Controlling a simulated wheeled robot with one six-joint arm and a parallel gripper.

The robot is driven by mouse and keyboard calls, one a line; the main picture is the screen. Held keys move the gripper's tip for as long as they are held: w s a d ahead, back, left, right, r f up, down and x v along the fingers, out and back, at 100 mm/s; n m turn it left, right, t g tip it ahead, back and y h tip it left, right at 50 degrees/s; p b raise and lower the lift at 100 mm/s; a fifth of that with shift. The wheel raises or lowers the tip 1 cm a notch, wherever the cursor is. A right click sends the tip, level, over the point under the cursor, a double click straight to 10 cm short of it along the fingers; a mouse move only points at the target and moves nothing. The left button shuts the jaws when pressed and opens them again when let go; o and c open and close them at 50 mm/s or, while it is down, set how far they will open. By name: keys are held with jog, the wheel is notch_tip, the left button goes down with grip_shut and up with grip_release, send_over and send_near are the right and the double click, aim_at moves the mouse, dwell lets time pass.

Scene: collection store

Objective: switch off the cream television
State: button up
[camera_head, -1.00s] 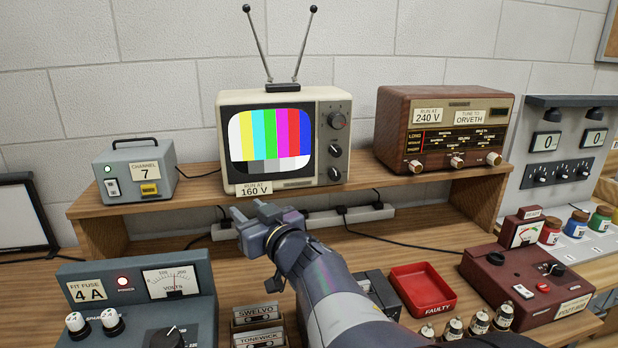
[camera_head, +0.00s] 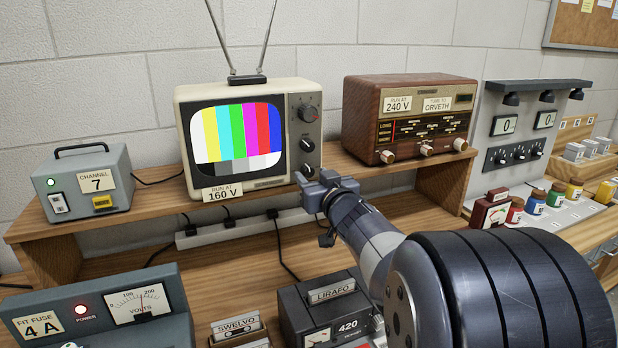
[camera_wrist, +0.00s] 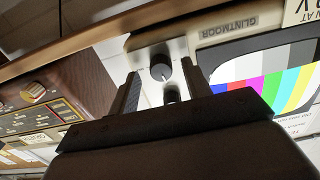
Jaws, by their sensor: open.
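The cream television (camera_head: 218,95) stands on the wooden shelf, its screen lit with colour bars. Its right panel has a column of dark knobs: a top knob (camera_head: 307,113), a middle knob (camera_head: 306,146) and a bottom knob (camera_head: 307,170). My gripper (camera_head: 313,180) is open and empty in front of the panel's lower end, near the bottom knob. In the wrist view, which is upside down, the bottom knob (camera_wrist: 161,68) with a pale pointer mark shows between the two fingers. Another knob (camera_wrist: 172,95) is partly hidden by my gripper. Whether a finger touches the knob cannot be told.
A wooden radio (camera_head: 365,120) stands to the right on the same shelf, and a grey channel box (camera_head: 80,200) to the left. A power strip (camera_head: 240,230) with plugs runs beneath the shelf. Below lie a meter box (camera_head: 110,320) and a cassette device (camera_head: 325,310).

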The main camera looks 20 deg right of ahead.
jog(key=shift+w, duration=0.5)
jog(key=c, duration=1)
